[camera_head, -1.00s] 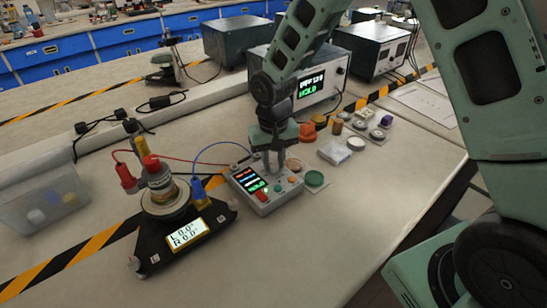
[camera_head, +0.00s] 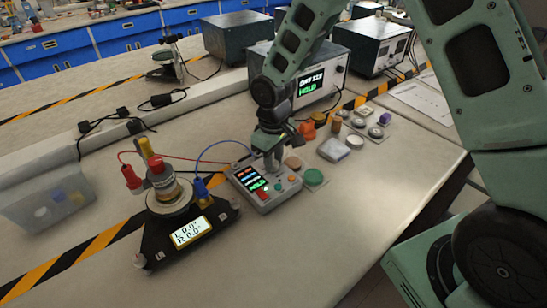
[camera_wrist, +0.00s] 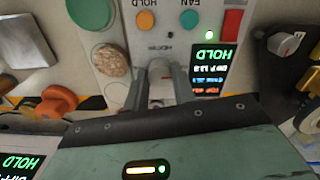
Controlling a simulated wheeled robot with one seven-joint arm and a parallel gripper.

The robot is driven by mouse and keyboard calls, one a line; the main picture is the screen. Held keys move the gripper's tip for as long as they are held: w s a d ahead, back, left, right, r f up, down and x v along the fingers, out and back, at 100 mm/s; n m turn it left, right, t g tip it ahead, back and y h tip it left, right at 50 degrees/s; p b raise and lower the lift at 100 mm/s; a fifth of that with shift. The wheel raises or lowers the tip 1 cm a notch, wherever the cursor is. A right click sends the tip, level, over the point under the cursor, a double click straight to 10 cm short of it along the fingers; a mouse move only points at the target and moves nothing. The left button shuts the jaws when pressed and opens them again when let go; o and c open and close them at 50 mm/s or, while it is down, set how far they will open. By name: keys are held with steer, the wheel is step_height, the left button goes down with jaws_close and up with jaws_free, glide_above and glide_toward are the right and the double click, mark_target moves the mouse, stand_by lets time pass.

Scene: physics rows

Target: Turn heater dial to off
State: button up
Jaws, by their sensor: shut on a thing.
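A grey control box (camera_head: 263,204) stands on the bench, with a lit screen (camera_head: 251,180) reading HOLD in green, a red button and small coloured buttons. In the wrist view the box face (camera_wrist: 203,12) shows FAN and HEATER labels, an orange button (camera_wrist: 145,20) and a teal button (camera_wrist: 189,19). My gripper (camera_head: 270,168) points down onto the box beside its screen. In the wrist view my gripper (camera_wrist: 160,72) is shut on the heater dial just by the HEATER label. The dial is mostly hidden between the fingers, so its pointer setting cannot be read.
A black instrument (camera_head: 190,242) with red and blue plugged leads stands left of the box. A larger instrument (camera_head: 325,78) stands behind. The front bench is clear.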

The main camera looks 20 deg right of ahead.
stand_by(0.3)
steer(key=o, duration=1)
step_height(320, 180, up, 18)
steer(key=shift+f, duration=0.25)
steer(key=s+a, duration=0.3)
steer(key=s, duration=1)
steer(key=s+a+f+n, duration=0.1)
steer(key=s+a, duration=0.2)
steer(key=s, duration=1)
steer(key=shift+s+f+n+y, duration=0.25)
steer(key=shift+s+n+y, duration=0.05)
steer(key=shift+s, duration=0.05)
